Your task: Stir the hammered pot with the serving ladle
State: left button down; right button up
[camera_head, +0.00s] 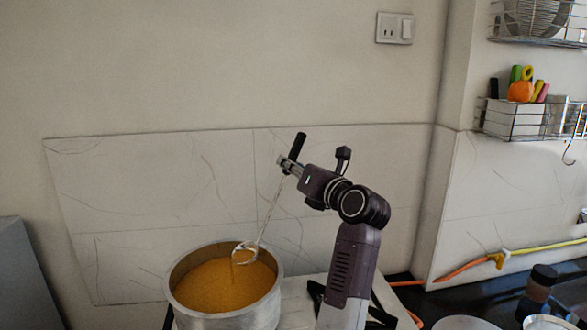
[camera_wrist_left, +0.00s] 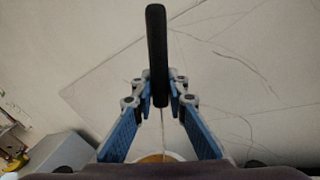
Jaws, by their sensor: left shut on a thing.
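The metal pot (camera_head: 230,320) stands at the lower left in the head view, with orange-brown liquid (camera_head: 215,288) inside. The serving ladle has a black handle (camera_head: 298,147) and a thin pale shaft (camera_head: 268,212) slanting down to its bowl (camera_head: 245,254). The bowl is over the pot's opening near the far inner wall, and an orange streak shows beside it. Whether it touches the liquid is hard to tell. The left wrist view shows the handle (camera_wrist_left: 157,50) upright between the fingers.
A marbled panel (camera_head: 130,190) and wall stand close behind the pot. A dark counter at right holds a dark jar (camera_head: 541,284) and pale dishes (camera_head: 458,323). A yellow-orange hose (camera_head: 535,247) runs there. Wire baskets (camera_head: 515,118) hang above.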

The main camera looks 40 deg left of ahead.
pick_arm(q)
jog(key=shift+s+a+r, duration=0.1)
jog(key=shift+s+r, duration=0.25)
jog(key=shift+s, duration=0.05)
jog(key=shift+n, duration=0.3)
pick_arm(e)
jog(key=shift+d, duration=0.25)
pick_arm(q)
jog(key=shift+s, duration=0.1)
pick_arm(e)
jog(key=shift+s+d, duration=0.2)
